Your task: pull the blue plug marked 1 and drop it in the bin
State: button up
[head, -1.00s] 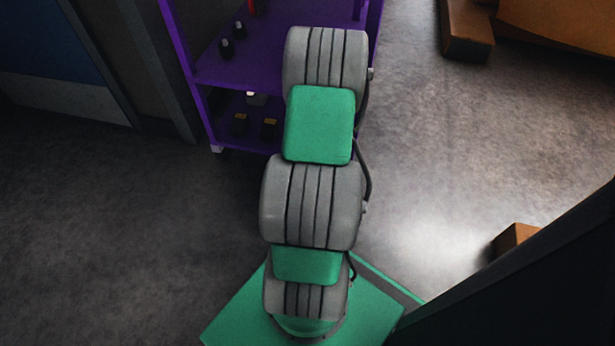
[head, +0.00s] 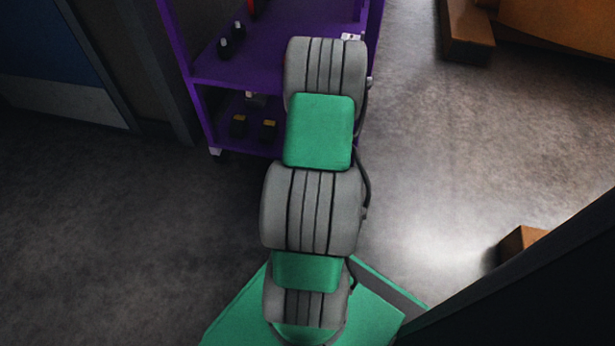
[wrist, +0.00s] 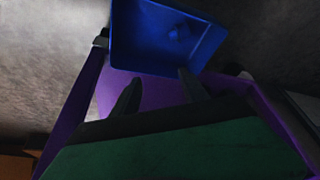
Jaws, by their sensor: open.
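A blue bin (wrist: 140,58) stands at the top of the wrist view. A small blue piece (wrist: 180,32) lies inside it on the floor of the bin; it could be the blue plug, but no mark is readable. My gripper (wrist: 159,88) is open, its two dark fingers apart with nothing between them, pointing toward the bin's near wall. The head view shows only my arm; my gripper and the bin are hidden there.
A purple shelf cart (head: 290,70) stands beyond my arm. Its upper shelf holds small black pieces with white tops (head: 225,47), its lower one black pieces with yellow tops (head: 268,130). Orange-brown blocks (head: 466,30) lie at the right. Floor between is clear.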

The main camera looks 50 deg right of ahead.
jog(key=p+v, duration=0.3)
jog(key=v, duration=0.4)
jog(key=shift+r+p, duration=0.3)
jog(key=shift+r, duration=0.05)
jog(key=shift+s, duration=0.15)
